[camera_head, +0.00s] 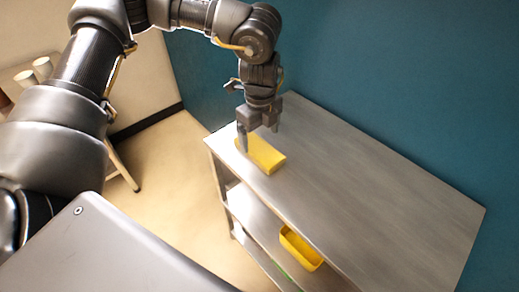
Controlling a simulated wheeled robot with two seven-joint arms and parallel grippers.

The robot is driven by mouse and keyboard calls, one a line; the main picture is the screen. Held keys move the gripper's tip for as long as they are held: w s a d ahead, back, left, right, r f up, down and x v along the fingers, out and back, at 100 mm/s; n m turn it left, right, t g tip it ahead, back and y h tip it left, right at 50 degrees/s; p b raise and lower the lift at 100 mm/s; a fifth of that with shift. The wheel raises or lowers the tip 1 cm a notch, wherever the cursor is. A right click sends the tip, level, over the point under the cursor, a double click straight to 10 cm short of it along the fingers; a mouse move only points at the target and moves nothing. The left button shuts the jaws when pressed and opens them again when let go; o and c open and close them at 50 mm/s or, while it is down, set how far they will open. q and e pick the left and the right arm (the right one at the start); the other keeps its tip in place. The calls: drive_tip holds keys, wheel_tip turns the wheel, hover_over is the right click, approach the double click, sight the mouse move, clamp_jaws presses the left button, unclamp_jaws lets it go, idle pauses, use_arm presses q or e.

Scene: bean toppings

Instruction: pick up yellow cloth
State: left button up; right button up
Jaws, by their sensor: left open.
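The yellow cloth (265,157) looks like a flat yellow block near the left end of the metal table's top. My left gripper (258,137) points down over it, with its fingers apart. One finger is at the cloth's left edge and the other is above its far side. I cannot tell whether the fingers touch it. The gripper hides part of the cloth's far end. My right gripper is not in view.
The metal table (370,210) has a bare top to the right of the cloth. A yellow bin (301,248) sits on a lower shelf. A teal wall (400,80) stands behind. White cups (42,68) stand on a small stand at the far left.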

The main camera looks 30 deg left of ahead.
sight(258, 146)
use_arm(q)
drive_tip(key=f, duration=0.4)
drive_tip(key=shift+a, duration=0.3)
drive_tip(key=shift+f+p, duration=0.3)
drive_tip(key=shift+f, duration=0.2)
drive_tip(key=shift+c, duration=0.6)
drive_tip(key=c, duration=0.9)
drive_tip(key=shift+c, duration=0.2)
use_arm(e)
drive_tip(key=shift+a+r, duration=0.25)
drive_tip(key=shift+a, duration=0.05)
